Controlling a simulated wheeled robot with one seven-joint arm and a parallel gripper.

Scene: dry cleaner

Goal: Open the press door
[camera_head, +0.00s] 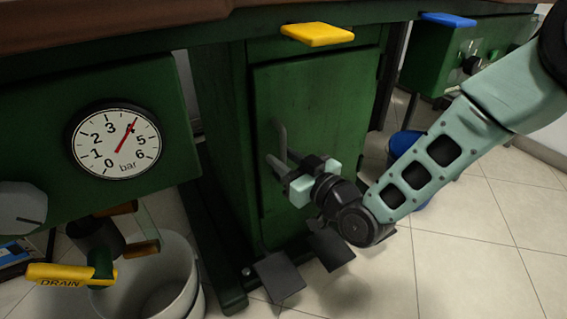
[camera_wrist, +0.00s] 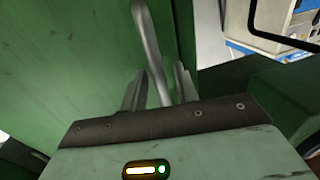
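The press door (camera_head: 325,105) is a green panel on the front of the green cabinet, and it looks closed. Its grey bar handle (camera_head: 282,140) stands upright near the door's left edge. My gripper (camera_head: 283,162) reaches the handle from the right in the head view. In the wrist view the handle (camera_wrist: 149,45) runs down between the two fingers of my gripper (camera_wrist: 159,85). The fingers are apart, with narrow gaps seeming to show on both sides of the bar. The lower end of the handle is hidden behind the gripper body.
A yellow pad (camera_head: 317,34) juts out above the door. A pressure gauge (camera_head: 115,141), a yellow drain lever (camera_head: 70,275) and a white bucket (camera_head: 165,285) are at left. Dark foot pedals (camera_head: 279,277) stand below the door. Tiled floor (camera_head: 470,260) is clear at right.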

